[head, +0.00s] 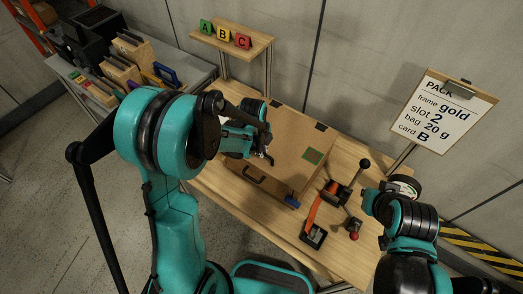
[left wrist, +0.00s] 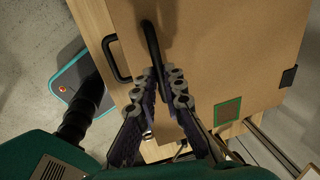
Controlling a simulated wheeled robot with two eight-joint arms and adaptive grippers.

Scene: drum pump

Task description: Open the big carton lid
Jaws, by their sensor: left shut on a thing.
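The big carton (head: 290,133) is brown and stands on the wooden table, with its lid lying flat as far as I can see. The lid (left wrist: 225,55) has a green square mark (head: 312,155) and dark corner patches. A black handle (left wrist: 150,45) rises from the lid. My left gripper (head: 265,154) is over the lid's near part, and in the left wrist view its fingers (left wrist: 165,78) are closed on this handle. In the head view my arm hides part of the lid. My right arm shows at the right, but its fingers are not visible.
A second black handle (left wrist: 112,60) is on the carton's front. A blue piece (head: 292,202) sits by its near corner. A lever press with an orange arm (head: 315,208) stands to the right. An A-B-C shelf (head: 232,41) is behind, and a PACK clipboard (head: 443,112) stands at right.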

